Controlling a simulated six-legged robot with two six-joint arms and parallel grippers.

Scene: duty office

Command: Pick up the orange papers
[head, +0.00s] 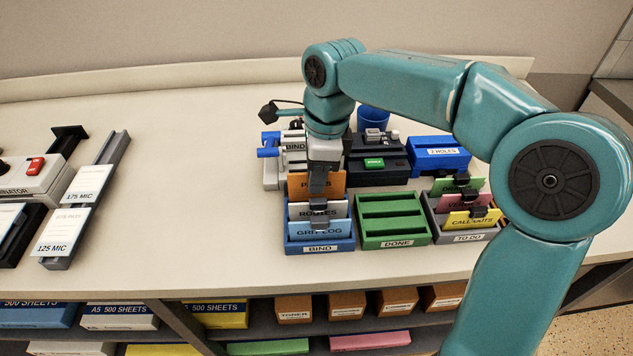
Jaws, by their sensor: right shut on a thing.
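The orange papers (300,186) stand upright at the back of the blue BIND tray (292,246), behind the white ROUTES papers (318,210) and the blue GRIT LOG papers (320,230). My right gripper (318,185) points down from above and is shut on the orange papers, covering the middle of their label. I cannot tell whether they are lifted clear of the tray. My left gripper is not in view.
The green DONE tray (394,241) beside it is empty. The grey TO DO tray (490,233) holds green, red and yellow papers. Behind are a binding machine (270,175), a black machine (390,172) and a blue hole punch (440,155). The counter's left middle (200,220) is clear.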

